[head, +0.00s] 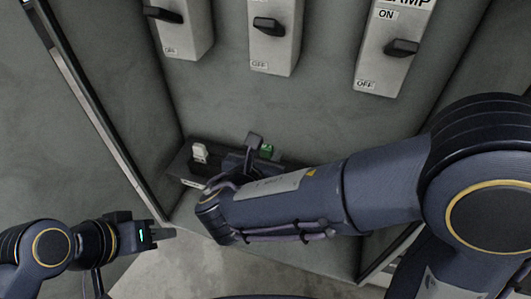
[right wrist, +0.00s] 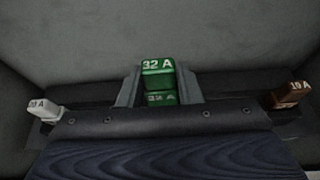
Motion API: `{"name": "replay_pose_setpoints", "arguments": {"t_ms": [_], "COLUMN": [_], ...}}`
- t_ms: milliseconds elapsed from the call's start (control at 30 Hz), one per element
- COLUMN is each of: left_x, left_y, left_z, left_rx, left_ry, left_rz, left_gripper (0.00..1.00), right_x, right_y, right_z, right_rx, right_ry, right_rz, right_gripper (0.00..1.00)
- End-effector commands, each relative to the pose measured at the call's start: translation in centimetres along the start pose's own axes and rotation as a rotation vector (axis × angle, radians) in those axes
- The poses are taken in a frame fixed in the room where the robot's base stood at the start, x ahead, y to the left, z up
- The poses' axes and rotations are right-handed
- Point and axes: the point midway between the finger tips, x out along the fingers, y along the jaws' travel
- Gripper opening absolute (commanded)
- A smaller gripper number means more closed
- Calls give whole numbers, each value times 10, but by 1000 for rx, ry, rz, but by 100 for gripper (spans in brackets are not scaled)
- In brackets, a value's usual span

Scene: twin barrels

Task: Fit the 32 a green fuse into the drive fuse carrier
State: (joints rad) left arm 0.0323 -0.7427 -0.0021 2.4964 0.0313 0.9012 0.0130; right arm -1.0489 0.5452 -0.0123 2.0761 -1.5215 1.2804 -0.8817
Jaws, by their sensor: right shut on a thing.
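The green 32 A fuse (right wrist: 158,66) is between the two fingers of my right gripper (right wrist: 159,84) in the right wrist view. The gripper is shut on it. A second 32 A marking shows just below its top face. I cannot tell whether the fuse is clear of the rack. My left gripper (head: 165,234) is at the lower left, away from the fuse; its jaw gap is unclear. I cannot make out the drive fuse carrier.
A white fuse (head: 200,152) stands at the rack's left; a pale fuse (right wrist: 43,108) and a brown 10 A fuse (right wrist: 290,95) flank the green one. Switch boxes (head: 275,40) line the wall above. A cabinet edge (head: 95,110) runs down the left.

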Motion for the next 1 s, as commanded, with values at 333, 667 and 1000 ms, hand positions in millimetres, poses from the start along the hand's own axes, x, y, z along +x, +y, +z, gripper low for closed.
{"name": "replay_pose_setpoints", "arguments": {"t_ms": [333,667,1000], "left_x": [6,11,17], "left_y": [-2,-5,-8], "left_z": [3,6,8], "left_rx": [0,0,0], "left_ry": [0,0,0], "left_rz": [0,0,0], "left_gripper": [36,36,36], "right_x": [3,6,10], "right_y": [0,0,0], "right_z": [-7,-15,-23], "right_rx": [0,0,-1], "right_ry": [0,0,0], "right_rz": [0,0,0], "right_gripper": [8,8,8]}}
